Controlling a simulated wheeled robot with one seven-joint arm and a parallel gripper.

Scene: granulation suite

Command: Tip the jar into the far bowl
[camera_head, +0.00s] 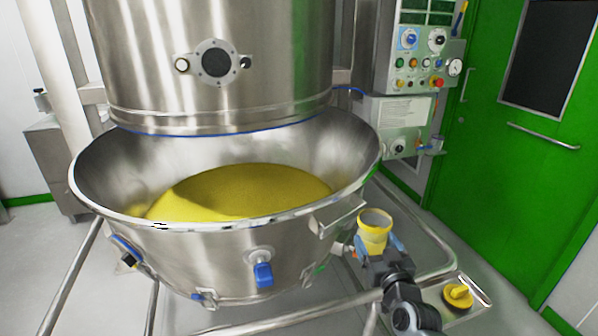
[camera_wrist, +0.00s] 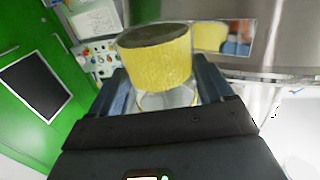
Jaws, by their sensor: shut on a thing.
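A small jar (camera_head: 374,232) with yellow contents and an open top is held upright in my gripper (camera_head: 372,250), to the right of the bowl and just outside its rim. In the wrist view the jar (camera_wrist: 157,62) sits between the two fingers of my gripper (camera_wrist: 165,95), which are shut on it. The large steel bowl (camera_head: 215,245) holds a heap of yellow powder (camera_head: 245,190). I see one bowl only.
A steel vessel (camera_head: 215,60) hangs above the bowl. A bracket handle (camera_head: 338,213) juts from the bowl's right rim near the jar. A small tray (camera_head: 482,290) with a yellow lid-like piece (camera_head: 459,294) lies at lower right. A control panel (camera_head: 422,55) and green door (camera_head: 515,150) stand behind.

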